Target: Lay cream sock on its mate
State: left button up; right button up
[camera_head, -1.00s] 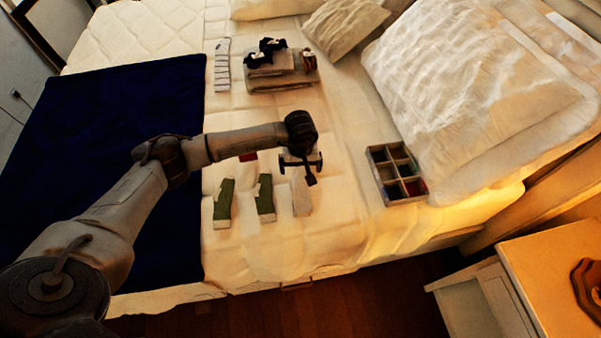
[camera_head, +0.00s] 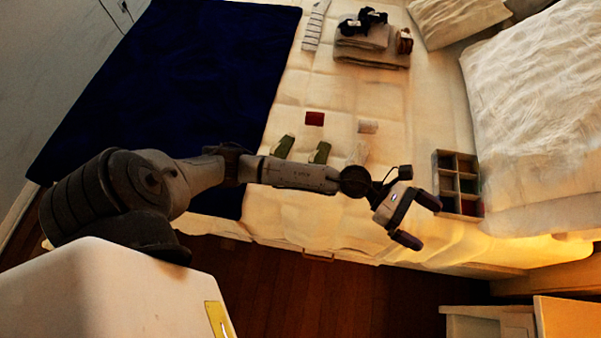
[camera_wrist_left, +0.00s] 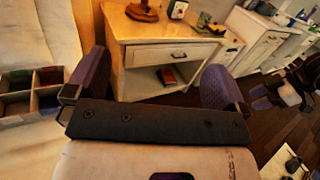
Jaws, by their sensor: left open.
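A pale cream sock (camera_head: 358,152) lies on the bed in the head view, right of two green socks (camera_head: 320,152). My left forearm hides its lower end. A small pale folded piece (camera_head: 368,127) lies just beyond it; I cannot tell whether it is a sock. My left gripper (camera_head: 420,221) is open and empty, near the bed's front edge, right of the socks and apart from them. Its spread fingers also show in the left wrist view (camera_wrist_left: 157,80). A dark shape with purple finger-like parts (camera_wrist_left: 275,95) at that view's right may be my right gripper; its jaws are unclear.
A divided box (camera_head: 445,190) stands on the bed close to my left gripper. A red piece (camera_head: 314,118), a striped sock (camera_head: 315,27) and folded towels (camera_head: 370,50) lie farther back. A dark blue blanket (camera_head: 190,80) covers the left side. A nightstand (camera_wrist_left: 165,30) stands beyond the bed.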

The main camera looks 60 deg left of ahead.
pick_arm(q)
jog(key=s+a+f+n+t+y, duration=0.2)
jog(key=a+n+t+y, duration=0.35)
jog(key=n, duration=1.05)
jog(key=s+a+f+n+t+y, duration=0.25)
jog(key=a+n+y, duration=0.45)
jog(key=n+y, duration=0.7)
jog(key=s+a+f+n+g+h, duration=0.1)
jog(key=s+f+n+g, duration=0.4)
jog(key=s, duration=0.5)
jog(key=s+a+f+n+g+h, duration=0.1)
jog(key=s+f+n+g, duration=0.4)
jog(key=s+n, duration=0.5)
jog(key=s+g+h, duration=0.1)
jog(key=g, duration=0.1)
jog(key=shift+n+g, duration=0.3)
jog(key=shift+g, duration=0.1)
jog(key=shift+s, duration=0.1)
